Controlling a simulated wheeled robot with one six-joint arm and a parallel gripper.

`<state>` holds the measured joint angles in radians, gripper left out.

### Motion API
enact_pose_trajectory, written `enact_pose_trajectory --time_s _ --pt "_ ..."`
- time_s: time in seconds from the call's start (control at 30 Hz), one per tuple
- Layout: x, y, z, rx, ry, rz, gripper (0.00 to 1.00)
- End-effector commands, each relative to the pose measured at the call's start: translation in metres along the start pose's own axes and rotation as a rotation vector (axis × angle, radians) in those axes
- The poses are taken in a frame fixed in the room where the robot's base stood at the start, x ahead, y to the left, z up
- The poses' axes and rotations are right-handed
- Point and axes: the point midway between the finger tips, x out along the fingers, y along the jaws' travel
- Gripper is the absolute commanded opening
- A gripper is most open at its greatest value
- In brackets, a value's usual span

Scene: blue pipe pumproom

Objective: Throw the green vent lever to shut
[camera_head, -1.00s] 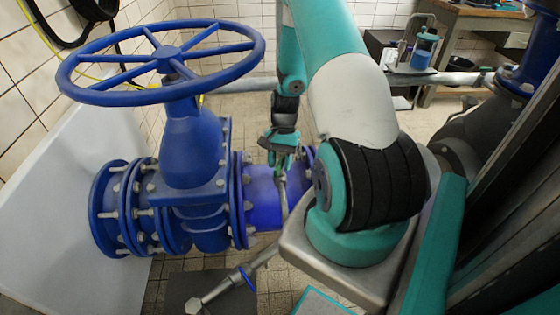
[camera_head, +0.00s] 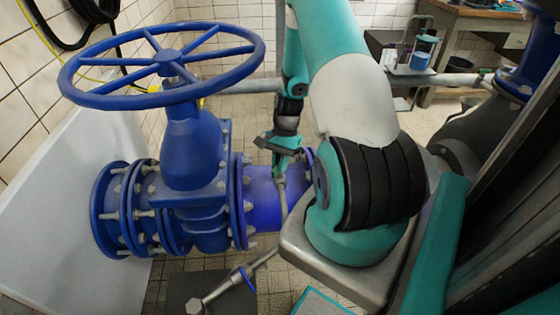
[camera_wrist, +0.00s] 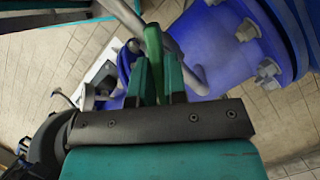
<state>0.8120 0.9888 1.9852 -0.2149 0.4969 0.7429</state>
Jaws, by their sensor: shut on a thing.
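In the wrist view the green vent lever (camera_wrist: 154,50) stands between the two teal fingers of my gripper (camera_wrist: 158,70), which is shut on it. The lever's far end shows beyond the fingertips; the part lower between the fingers is mostly hidden. A bent grey pipe passes just beyond it. In the head view my gripper (camera_head: 279,150) is small and tilted, above the blue pipe (camera_head: 262,190) right of the large valve. There I cannot separate the lever from the teal fingers.
A blue handwheel valve (camera_head: 195,150) with bolted flanges fills the left. A thin metal pipe (camera_head: 240,275) runs low in front. A workbench (camera_head: 470,30) stands at the back right. Tiled floor (camera_head: 235,115) is open behind the valve.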

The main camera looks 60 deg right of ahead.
Motion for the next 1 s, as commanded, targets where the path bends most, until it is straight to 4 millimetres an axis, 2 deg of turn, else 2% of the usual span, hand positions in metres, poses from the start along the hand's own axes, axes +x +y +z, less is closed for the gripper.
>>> enact_pose_trajectory --time_s 0.7,1.0 --pt "0.0013 0.0030 0.0028 0.637 -0.006 -0.193 0.00" --pt "0.0020 0.0030 0.0027 0.835 -0.004 -0.254 0.00"
